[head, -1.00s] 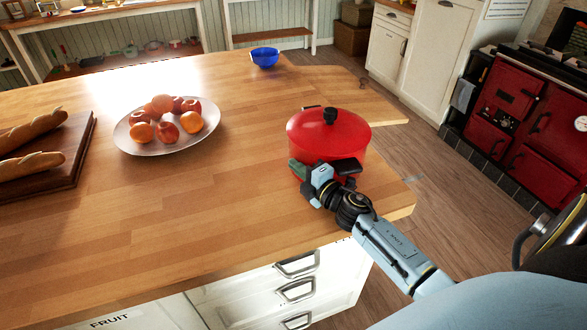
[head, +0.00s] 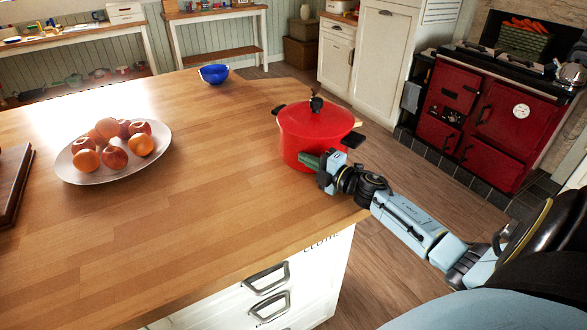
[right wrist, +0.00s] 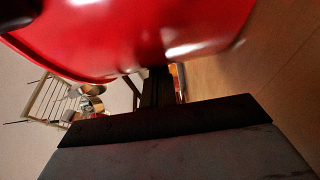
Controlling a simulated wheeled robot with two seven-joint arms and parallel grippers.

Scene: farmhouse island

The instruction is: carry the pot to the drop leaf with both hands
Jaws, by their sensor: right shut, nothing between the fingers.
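The red pot (head: 312,135) stands upright with its lid on, near the right end of the wooden island. One black side handle (head: 353,140) sticks out at its right, and another shows at its left. My right gripper (head: 312,161) is shut and empty, close against the near side of the pot, below and left of the right handle. I cannot tell whether it touches. In the right wrist view the pot's red side (right wrist: 150,35) fills the top, above my dark fingers (right wrist: 158,88). The drop leaf (head: 285,88) lies behind the pot, partly hidden by it. My left gripper is out of view.
A plate (head: 75,173) of fruit sits left on the island. A blue bowl (head: 214,74) stands at the far edge, left of the leaf. A dark board (head: 14,185) is at the left edge. A red range cooker (head: 490,120) stands across the floor.

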